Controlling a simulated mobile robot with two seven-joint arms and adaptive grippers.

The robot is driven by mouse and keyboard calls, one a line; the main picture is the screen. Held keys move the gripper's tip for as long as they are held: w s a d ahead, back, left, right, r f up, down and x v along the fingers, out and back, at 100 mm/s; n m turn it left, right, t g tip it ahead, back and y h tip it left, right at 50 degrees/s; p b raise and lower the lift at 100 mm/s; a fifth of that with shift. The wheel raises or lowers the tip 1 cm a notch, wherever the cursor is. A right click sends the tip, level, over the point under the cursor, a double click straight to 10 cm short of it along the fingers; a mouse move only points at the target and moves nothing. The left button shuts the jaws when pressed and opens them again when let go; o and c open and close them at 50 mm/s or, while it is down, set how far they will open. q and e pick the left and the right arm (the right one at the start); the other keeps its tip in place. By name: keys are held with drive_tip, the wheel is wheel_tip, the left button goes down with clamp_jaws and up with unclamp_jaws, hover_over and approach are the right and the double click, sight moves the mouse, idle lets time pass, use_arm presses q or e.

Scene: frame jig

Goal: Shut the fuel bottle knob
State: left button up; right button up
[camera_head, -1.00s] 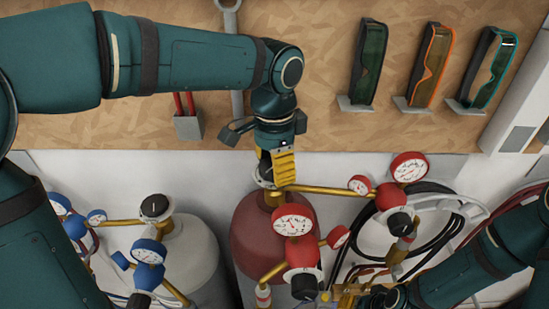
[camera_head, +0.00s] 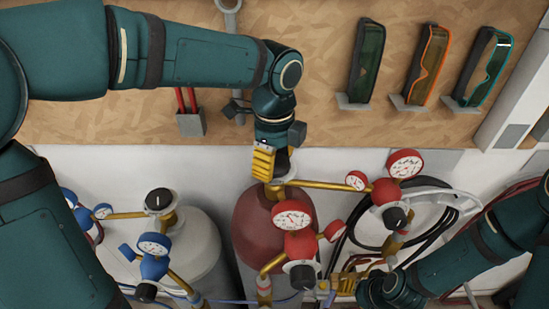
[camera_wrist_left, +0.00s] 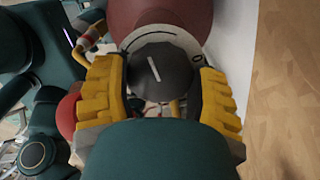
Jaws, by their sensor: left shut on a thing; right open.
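The red fuel bottle (camera_head: 262,222) stands in the middle of the head view. Its dark knob (camera_wrist_left: 172,75), with a white line on top, shows in the left wrist view between the yellow fingers. My left gripper (camera_head: 266,164) is on top of the bottle, shut on the knob; its fingers also show in the left wrist view (camera_wrist_left: 158,92), one on each side. The line on the knob points slightly left of straight up there. My right gripper (camera_head: 346,284) is open, low near the red regulators and hoses; its fingertips are partly hard to make out.
Red gauges (camera_head: 294,217) and brass pipes crowd the right of the bottle. A grey bottle (camera_head: 195,250) with blue gauges (camera_head: 152,250) and its own black knob (camera_head: 159,199) stands left. Goggles (camera_head: 428,65) hang on the wooden wall board. Black hoses (camera_head: 440,205) lie right.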

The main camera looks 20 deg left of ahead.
use_arm(q)
drive_tip(key=m, duration=0.4)
drive_tip(key=shift+m, duration=0.3)
drive_tip(key=m, duration=0.4)
drive_tip(key=shift+m, duration=0.3)
drive_tip(key=m, duration=0.4)
drive_tip(key=shift+m, duration=2.1)
drive_tip(key=o, duration=1.2)
drive_tip(key=shift+o, duration=0.2)
